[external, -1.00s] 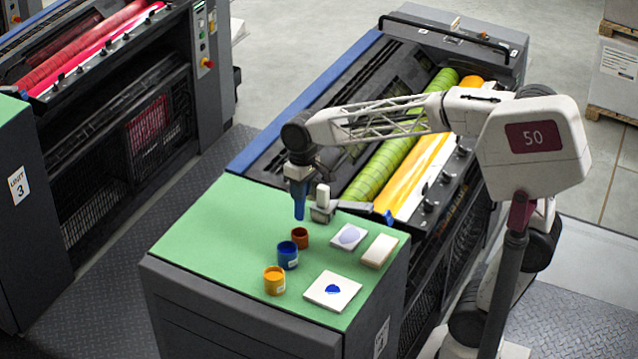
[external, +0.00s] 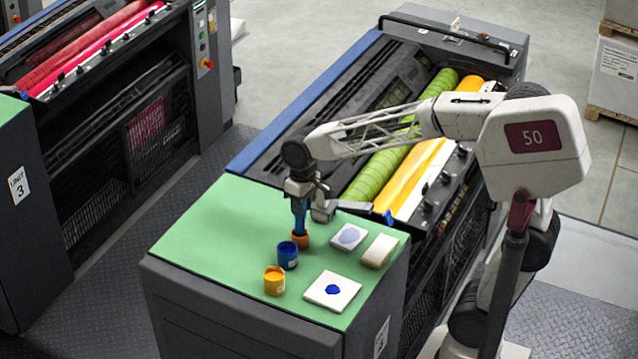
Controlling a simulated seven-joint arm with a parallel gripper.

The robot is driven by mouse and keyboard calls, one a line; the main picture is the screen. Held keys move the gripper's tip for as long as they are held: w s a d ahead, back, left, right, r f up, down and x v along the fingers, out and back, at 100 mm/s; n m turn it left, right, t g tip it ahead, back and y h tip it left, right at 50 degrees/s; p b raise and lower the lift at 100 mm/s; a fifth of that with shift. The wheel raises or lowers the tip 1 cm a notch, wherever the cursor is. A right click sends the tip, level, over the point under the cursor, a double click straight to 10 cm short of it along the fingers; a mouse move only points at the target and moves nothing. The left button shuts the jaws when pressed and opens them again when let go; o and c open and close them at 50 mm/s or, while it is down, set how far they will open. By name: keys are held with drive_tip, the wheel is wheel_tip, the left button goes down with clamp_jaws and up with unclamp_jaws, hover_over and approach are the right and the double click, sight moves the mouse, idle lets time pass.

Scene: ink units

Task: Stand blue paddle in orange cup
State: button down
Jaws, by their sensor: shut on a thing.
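My gripper (external: 300,190) points straight down over the green top and is shut on the blue paddle (external: 299,215). The paddle hangs upright below the jaws. Its lower end meets the mouth of the small orange cup (external: 300,241) and looks to be inside it; the tip is hidden. The cup stands upright at the back of a row of cups. I cannot tell whether the paddle touches the cup's bottom.
A blue cup (external: 288,258) stands just in front of the orange one, and a yellow cup (external: 274,284) is nearer the front edge. White pads lie to the right, one with a blue blot (external: 333,290). The green top (external: 205,232) is clear on the left.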

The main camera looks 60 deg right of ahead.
drive_tip(key=shift+f, duration=1.05)
drive_tip(key=c, duration=0.9)
unclamp_jaws()
drive_tip(key=shift+r, duration=0.15)
drive_tip(key=shift+d+r, duration=0.25)
drive_tip(key=shift+r, duration=1.65)
drive_tip(key=shift+d+r, duration=0.2)
drive_tip(key=shift+r, duration=1.65)
drive_tip(key=s+d+f+t, duration=0.1)
drive_tip(key=s, duration=0.7)
drive_tip(key=s+d+f+h, duration=0.1)
drive_tip(key=s+f, duration=0.1)
drive_tip(key=s, duration=0.6)
drive_tip(key=s+d+f+t, duration=0.1)
drive_tip(key=s+f, duration=0.1)
drive_tip(key=s, duration=0.6)
drive_tip(key=shift+s+d+f+n+t+h, duration=0.1)
drive_tip(key=shift+s+f+n+t+h, duration=0.2)
drive_tip(key=shift+s+n, duration=0.1)
